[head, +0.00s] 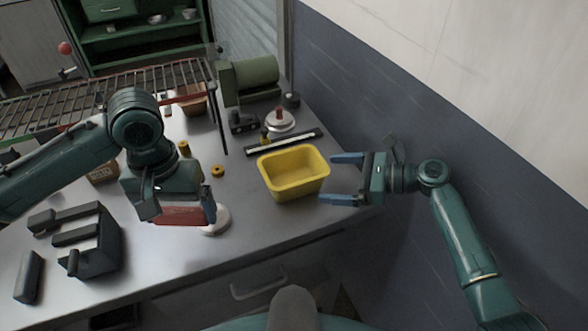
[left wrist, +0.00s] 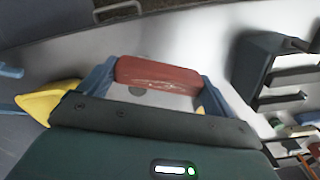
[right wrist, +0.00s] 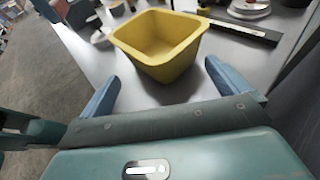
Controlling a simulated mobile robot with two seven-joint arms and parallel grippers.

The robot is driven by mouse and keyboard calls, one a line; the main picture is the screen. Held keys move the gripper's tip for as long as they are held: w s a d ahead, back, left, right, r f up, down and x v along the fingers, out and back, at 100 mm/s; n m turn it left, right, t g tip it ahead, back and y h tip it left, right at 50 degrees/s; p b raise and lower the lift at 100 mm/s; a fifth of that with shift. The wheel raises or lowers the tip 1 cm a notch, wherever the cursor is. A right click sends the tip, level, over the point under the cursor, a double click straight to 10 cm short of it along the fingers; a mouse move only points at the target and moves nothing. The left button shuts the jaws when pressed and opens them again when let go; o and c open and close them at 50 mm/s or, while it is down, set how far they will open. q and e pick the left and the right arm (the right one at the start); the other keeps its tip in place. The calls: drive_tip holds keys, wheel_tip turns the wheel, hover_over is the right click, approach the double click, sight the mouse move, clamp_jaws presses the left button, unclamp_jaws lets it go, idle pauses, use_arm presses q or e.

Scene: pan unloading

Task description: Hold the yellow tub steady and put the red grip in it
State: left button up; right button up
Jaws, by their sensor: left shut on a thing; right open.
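The yellow tub (head: 293,189) stands upright and empty on the grey table, right of the middle. It also shows in the right wrist view (right wrist: 160,47) and at the left edge of the left wrist view (left wrist: 48,101). My left gripper (head: 185,212) is shut on the red grip (head: 180,215), held left of the tub. In the left wrist view the red grip (left wrist: 157,75) lies between the two blue fingers. My right gripper (head: 345,178) is open and empty, just right of the tub, with its fingers pointing at it and apart from it.
A white round item (head: 214,220) sits by the left gripper. A dark stand (head: 75,240) is at the front left. A black strip (head: 286,141), a green machine (head: 248,80) and a wire rack (head: 100,100) lie behind. The wall (head: 400,110) is close on the right.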

sight(325, 180)
use_arm(q)
wheel_tip(325, 180, down, 5)
drive_tip(key=b, duration=0.4)
drive_tip(key=shift+s+r, duration=0.15)
use_arm(e)
drive_tip(key=x, duration=0.5)
drive_tip(key=shift+s+f, duration=0.1)
drive_tip(key=shift+f, duration=0.15)
use_arm(q)
drive_tip(key=shift+r, duration=0.35)
use_arm(e)
drive_tip(key=a, duration=0.2)
drive_tip(key=shift+w+a, duration=0.4)
use_arm(q)
drive_tip(key=shift+p, duration=0.3)
use_arm(e)
drive_tip(key=shift+w+a+f, duration=0.2)
drive_tip(key=shift+a+f, duration=0.15)
drive_tip(key=shift+a, duration=0.25)
drive_tip(key=shift+c, duration=0.6)
clamp_jaws()
drive_tip(key=c, duration=2)
unclamp_jaws()
drive_tip(key=o, duration=1.5)
